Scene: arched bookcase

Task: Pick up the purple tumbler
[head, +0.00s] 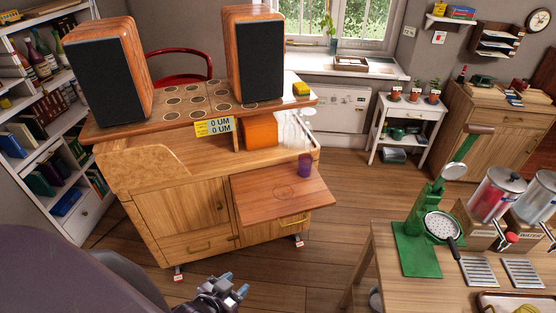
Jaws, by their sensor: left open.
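The purple tumbler (304,168) stands upright near the back right of the fold-out wooden board (270,205) at the front of a wooden cabinet. It is small in the head view, and its whole side shows. My left gripper (235,284) is at the bottom of the head view, below and left of the tumbler in the picture. Its jaws are open and empty, well apart from the tumbler. My right gripper is not in view.
Two tall speakers (107,68) and (254,55) stand on the cabinet top. An orange box (259,132) sits in its niche, with clear glassware (300,128) nearby. A table (400,290) with a green press (420,245) and dispensers stands right. Wooden floor (335,240) lies between.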

